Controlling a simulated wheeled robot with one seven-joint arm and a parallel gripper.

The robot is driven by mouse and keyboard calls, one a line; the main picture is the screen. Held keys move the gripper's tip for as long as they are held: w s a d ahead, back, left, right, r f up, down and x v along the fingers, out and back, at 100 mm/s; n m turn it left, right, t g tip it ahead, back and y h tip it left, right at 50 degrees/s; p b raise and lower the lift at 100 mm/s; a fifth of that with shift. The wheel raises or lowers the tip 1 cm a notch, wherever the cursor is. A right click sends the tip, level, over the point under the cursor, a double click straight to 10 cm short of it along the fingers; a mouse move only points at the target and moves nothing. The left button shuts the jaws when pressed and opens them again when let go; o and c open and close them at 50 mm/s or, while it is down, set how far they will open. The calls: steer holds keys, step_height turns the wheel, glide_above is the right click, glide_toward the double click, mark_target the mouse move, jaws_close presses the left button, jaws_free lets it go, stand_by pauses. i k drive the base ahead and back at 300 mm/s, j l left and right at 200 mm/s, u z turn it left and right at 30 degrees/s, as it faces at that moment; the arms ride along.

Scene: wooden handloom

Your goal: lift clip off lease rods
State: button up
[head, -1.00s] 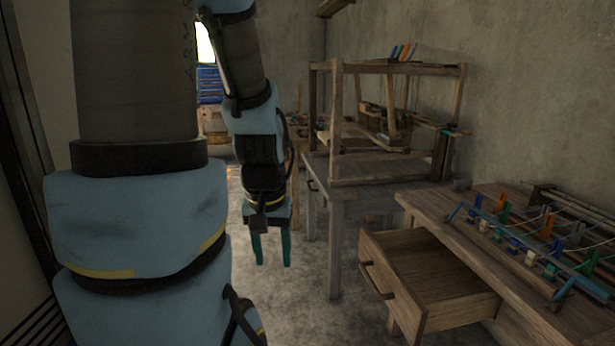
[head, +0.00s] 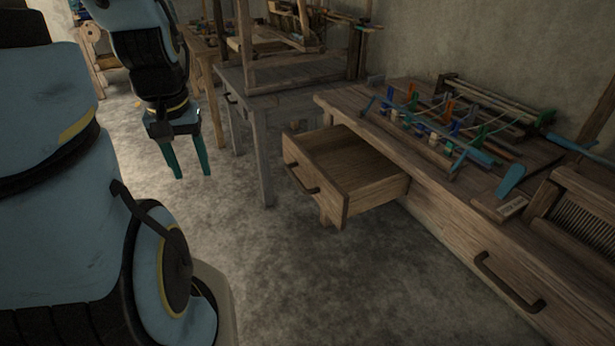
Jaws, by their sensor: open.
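Pale long rods (head: 490,103), which look like the lease rods, lie at the back of the wooden bench on the right. A small green piece (head: 545,117) sits at their right end; it may be the clip, but it is too small to be sure. In front of the rods is a blue-barred rack with several coloured pegs (head: 440,110) and thin threads. My gripper (head: 193,174) hangs over the floor at the left, pointing down, with its two teal fingers apart and empty. It is well away from the bench and the rods.
A drawer (head: 345,200) stands pulled out from the bench, between my gripper and the rods. A grey table (head: 262,110) bears a wooden loom frame behind it. A small labelled block (head: 512,208) and a comb-like reed (head: 572,212) are at the right. The floor in front is clear.

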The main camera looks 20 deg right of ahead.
mark_target(545, 115)
steer(key=i+l, duration=0.1)
steer(key=l, duration=0.7)
steer(key=l+z, duration=0.1)
steer(key=l, duration=0.75)
